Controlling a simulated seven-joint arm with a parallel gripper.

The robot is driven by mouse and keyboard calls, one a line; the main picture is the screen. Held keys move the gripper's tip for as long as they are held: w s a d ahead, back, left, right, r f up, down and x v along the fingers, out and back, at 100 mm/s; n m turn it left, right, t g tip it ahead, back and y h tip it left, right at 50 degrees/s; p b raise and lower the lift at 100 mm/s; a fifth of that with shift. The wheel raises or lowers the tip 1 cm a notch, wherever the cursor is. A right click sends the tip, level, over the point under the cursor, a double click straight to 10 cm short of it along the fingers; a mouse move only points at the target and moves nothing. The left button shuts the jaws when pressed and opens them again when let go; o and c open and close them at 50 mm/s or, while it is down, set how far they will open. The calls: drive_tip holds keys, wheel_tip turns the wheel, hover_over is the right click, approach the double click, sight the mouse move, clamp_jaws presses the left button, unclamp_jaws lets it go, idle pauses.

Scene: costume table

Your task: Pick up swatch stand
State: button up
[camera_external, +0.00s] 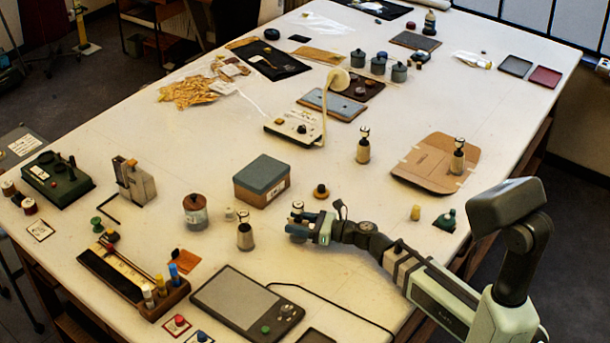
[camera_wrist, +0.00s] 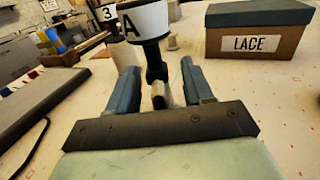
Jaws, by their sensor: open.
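A small stand (camera_wrist: 148,22) with a white top marked "A", a black neck and a silvery lower body stands in front of me in the wrist view. It looks like a swatch stand. In the external view its top (camera_external: 297,207) shows at my fingers, and its lower part is mostly hidden. My gripper (camera_wrist: 160,75) is open, with one blue finger on each side of the stand's lower part. I cannot tell whether either finger touches it. In the external view my gripper (camera_external: 299,224) is low over the white table.
A similar stand (camera_external: 245,236) marked "3" (camera_wrist: 107,13) is to the left. Two more stands (camera_external: 363,146) (camera_external: 457,157) are farther back.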

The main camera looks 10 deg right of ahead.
drive_tip(key=shift+x, duration=0.85)
drive_tip(key=shift+c, duration=0.4)
clamp_jaws()
